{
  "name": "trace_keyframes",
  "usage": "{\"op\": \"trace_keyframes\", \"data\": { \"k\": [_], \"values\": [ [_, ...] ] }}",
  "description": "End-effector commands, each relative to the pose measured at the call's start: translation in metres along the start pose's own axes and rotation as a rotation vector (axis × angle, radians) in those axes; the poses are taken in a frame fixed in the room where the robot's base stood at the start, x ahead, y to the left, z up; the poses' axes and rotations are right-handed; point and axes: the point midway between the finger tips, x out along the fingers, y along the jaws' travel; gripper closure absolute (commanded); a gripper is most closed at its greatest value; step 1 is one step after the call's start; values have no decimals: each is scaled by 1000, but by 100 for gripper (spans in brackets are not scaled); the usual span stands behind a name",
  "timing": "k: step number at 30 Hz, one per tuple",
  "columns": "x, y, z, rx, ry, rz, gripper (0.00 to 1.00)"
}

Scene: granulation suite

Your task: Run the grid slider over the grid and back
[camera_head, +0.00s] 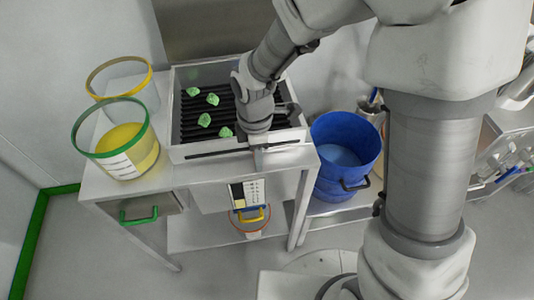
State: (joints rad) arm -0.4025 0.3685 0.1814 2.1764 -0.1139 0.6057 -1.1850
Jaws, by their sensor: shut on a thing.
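The grid (187,128) is a set of dark bars inside a light metal box on a steel bench. Several green lumps, such as one green lump (204,120), lie on its left and middle part. My gripper (262,138) is over the right front of the box, shut on what appears to be the grid slider (259,158). A light piece of it shows at the front wall, by a dark slot. My wrist hides the fingertips, most of the slider and part of the grid behind.
A green-rimmed tub (133,155) with yellow contents and a yellow-rimmed clear tub (107,75) stand left of the box. A blue bucket (332,185) stands right of the bench. A yellow-handled container (252,218) is below. My arm fills the upper right.

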Motion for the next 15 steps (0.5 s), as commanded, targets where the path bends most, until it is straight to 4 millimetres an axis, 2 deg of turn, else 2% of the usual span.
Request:
{"op": "trace_keyframes", "data": {
  "k": [15],
  "values": [
    [-1, 1, -39, -2, 0, 2, 100]
  ]
}}
